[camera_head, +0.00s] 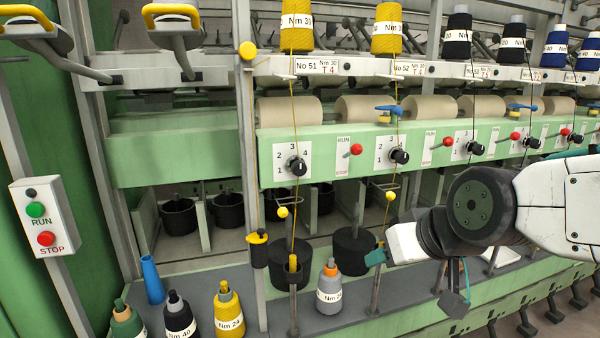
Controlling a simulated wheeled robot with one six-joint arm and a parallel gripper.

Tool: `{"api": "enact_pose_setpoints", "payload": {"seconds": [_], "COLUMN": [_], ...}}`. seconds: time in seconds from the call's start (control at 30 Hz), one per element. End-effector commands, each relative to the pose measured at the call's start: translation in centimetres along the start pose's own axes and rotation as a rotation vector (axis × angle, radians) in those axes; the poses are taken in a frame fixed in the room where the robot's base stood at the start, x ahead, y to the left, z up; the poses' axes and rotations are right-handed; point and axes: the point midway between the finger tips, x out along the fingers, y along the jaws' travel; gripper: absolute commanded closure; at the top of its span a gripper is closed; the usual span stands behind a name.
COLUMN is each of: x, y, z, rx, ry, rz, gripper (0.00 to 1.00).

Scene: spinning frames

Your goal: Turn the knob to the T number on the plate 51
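The No 51 plate (317,67) is on the white rail at the top and reads Nm 30 and T 4. Below it, on the green beam, a black knob (298,167) sits on a white dial panel (284,150) marked 1, 2, 3 and 4. The knob's pointer is too small to read surely. My gripper (376,257), with a teal tip, is below and to the right of this knob, well apart from it. Nothing is seen in it, and its finger opening cannot be made out.
A red-balled RUN/STOP lever (356,149) is right of the knob. A yellow yarn (293,100) runs down close to the dial. Similar knobs, such as the one under No 52 (399,156), continue rightward. Bobbins, including a grey one (329,290), stand on the lower shelf.

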Motion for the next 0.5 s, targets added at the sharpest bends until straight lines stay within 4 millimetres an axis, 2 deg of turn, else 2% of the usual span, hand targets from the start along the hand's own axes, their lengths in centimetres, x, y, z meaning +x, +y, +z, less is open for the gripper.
{"api": "enact_pose_setpoints", "payload": {"seconds": [0.03,0.1,0.2,0.33,0.5], "x": [1.4,2.6,3.6,3.9,3.5], "y": [-1.6,-3.4,-5.7,-8.0,-9.5], "z": [-2.0,-5.0,-8.6,-11.8,-13.7], "rx": [-0.024,-0.047,-0.066,-0.076,-0.078], "ry": [0.089,0.229,0.419,0.619,0.78], "rz": [-0.024,-0.041,-0.046,-0.026,0.008], "gripper": [0.5,0.5,0.5,0.5,0.5]}}
